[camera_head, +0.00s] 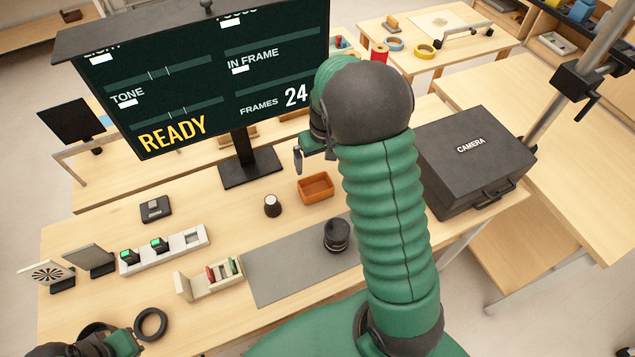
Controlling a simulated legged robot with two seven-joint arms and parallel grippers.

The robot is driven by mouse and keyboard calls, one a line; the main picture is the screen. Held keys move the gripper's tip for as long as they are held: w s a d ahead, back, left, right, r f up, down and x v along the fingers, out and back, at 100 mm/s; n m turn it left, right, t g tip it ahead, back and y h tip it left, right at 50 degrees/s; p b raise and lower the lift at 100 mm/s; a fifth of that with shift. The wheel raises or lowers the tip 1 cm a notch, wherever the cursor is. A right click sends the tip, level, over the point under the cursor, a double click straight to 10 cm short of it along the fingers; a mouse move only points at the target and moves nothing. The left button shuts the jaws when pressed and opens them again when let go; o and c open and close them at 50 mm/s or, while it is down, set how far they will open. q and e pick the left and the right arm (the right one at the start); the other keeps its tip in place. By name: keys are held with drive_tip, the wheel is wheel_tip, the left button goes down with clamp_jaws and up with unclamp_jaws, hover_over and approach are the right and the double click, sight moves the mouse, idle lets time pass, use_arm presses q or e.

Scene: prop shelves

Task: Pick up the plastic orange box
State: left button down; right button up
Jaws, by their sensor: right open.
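The orange box (315,188) is a small open-topped plastic tray on the wooden table, below and to the right of the monitor stand. My right arm reaches up past its right side and bends over. My right gripper (299,164) is open and empty, above and slightly left of the box in the picture, apart from it. Its far finger is largely hidden by the wrist. Part of my left arm (90,343) shows at the lower left edge; its jaws are not clear there.
A big monitor (205,75) stands behind the box. A black camera case (465,165) is at the right.

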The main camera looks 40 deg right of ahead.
drive_tip(key=b, duration=0.3)
hover_over(316, 190)
drive_tip(key=f, duration=0.8)
drive_tip(key=shift+s+a+f, duration=0.15)
drive_tip(key=shift+a+f, duration=0.2)
drive_tip(key=shift+f, duration=0.05)
drive_tip(key=shift+f+p, duration=0.3)
drive_tip(key=shift+p, duration=0.1)
drive_tip(key=f, duration=0.4)
drive_tip(key=shift+s+d, duration=0.2)
drive_tip(key=shift+w+f, duration=0.2)
drive_tip(key=shift+f, duration=0.1)
drive_tip(key=shift+s+a+r, duration=0.1)
drive_tip(key=shift+a+r, duration=0.05)
drive_tip(key=shift+r, duration=0.05)
drive_tip(key=c, duration=1.1)
use_arm(q)
drive_tip(key=x, duration=0.4)
drive_tip(key=shift+s+a+f, duration=0.15)
drive_tip(key=shift+s+a, duration=0.1)
drive_tip(key=shift+s, duration=0.05)
